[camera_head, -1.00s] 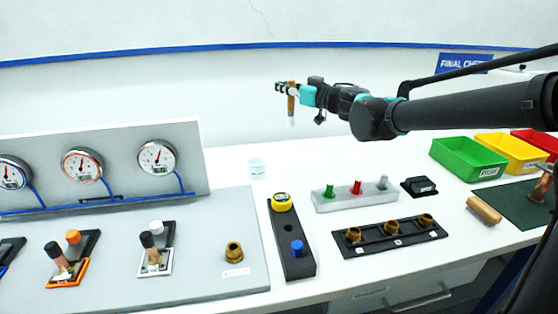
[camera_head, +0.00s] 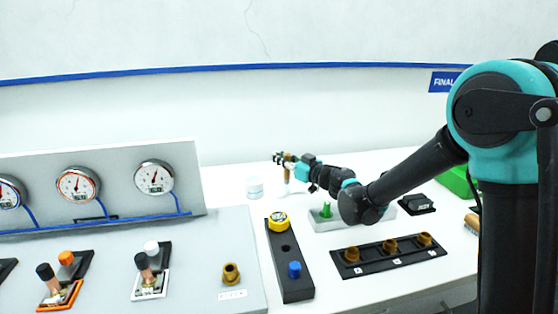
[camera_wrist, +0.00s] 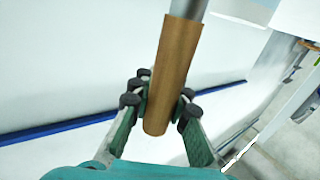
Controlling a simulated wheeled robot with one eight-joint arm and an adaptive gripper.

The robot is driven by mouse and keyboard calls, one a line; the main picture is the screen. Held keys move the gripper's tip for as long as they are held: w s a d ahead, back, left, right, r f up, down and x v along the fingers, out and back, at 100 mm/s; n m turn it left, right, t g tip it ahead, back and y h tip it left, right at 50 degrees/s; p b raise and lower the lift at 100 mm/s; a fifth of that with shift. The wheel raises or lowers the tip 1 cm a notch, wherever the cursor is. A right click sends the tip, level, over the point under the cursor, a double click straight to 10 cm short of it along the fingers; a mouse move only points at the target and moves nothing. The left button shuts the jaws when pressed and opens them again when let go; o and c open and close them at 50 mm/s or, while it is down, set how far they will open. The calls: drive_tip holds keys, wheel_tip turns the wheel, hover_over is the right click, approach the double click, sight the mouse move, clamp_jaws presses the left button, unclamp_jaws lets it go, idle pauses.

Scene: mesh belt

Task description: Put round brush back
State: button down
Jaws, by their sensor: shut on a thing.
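The round brush has a brown wooden handle and a pale lower end. It hangs upright from my gripper (camera_head: 284,159) in the head view, the brush (camera_head: 287,175) low above the back of the white table. In the wrist view my gripper (camera_wrist: 160,102) is shut on the brown handle (camera_wrist: 177,65), with a grey metal part beyond it; the brush tip is out of that frame. A black holder (camera_head: 296,285) with a yellow-topped piece, an empty hole and a blue knob lies in front.
A pale rack with a green peg (camera_head: 326,210) stands close below my forearm, its other pegs hidden. A black strip with brass fittings (camera_head: 390,246) lies in front. A gauge panel (camera_head: 110,185) stands at left. A black box (camera_head: 416,204) and green bin (camera_head: 456,182) are right.

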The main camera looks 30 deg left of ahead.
drive_tip(key=shift+f, duration=0.45)
drive_tip(key=c, duration=1.4)
unclamp_jaws()
drive_tip(key=shift+f, duration=0.1)
drive_tip(key=shift+c, duration=0.2)
drive_tip(key=v, duration=1.2)
drive_tip(key=shift+r, duration=0.2)
